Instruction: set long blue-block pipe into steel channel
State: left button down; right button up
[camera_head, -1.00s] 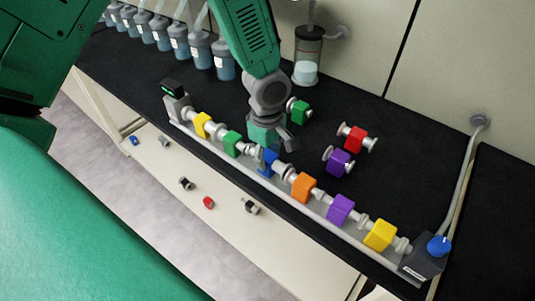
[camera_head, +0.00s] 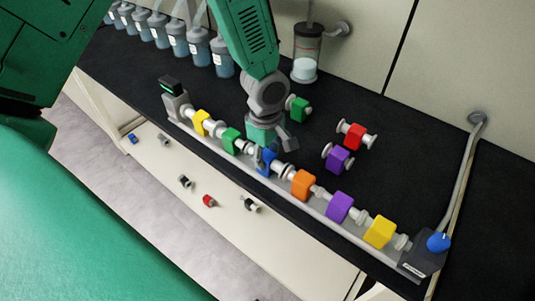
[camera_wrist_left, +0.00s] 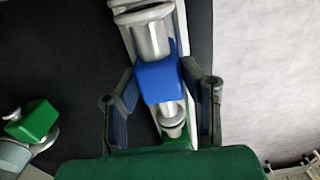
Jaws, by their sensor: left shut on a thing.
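The long blue-block pipe (camera_head: 266,163) has a blue block and silver ends. It lies in line with the steel channel (camera_head: 317,207), between the green and orange blocks. My left gripper (camera_head: 275,150) reaches down over it and is shut on the blue block. In the left wrist view the blue block (camera_wrist_left: 160,79) sits between the two fingertips (camera_wrist_left: 160,72), above the channel's line. The gripper hides part of the pipe in the head view, so I cannot tell whether it is fully seated. My right gripper is not in view.
The channel row also holds yellow (camera_head: 201,123), green (camera_head: 230,140), orange (camera_head: 303,184) and purple (camera_head: 339,207) blocks. Loose green (camera_head: 299,109), red (camera_head: 353,137) and purple (camera_head: 338,159) pieces lie behind on the black bench. Jars (camera_head: 199,46) line the back left.

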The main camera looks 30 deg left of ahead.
pick_arm(q)
jog(key=c, duration=1)
grip_release()
jog(key=shift+o, duration=0.2)
jog(key=shift+r, duration=0.5)
notch_tip(320, 180, up, 11)
jog(key=shift+a, duration=0.1)
jog(key=shift+f, duration=0.1)
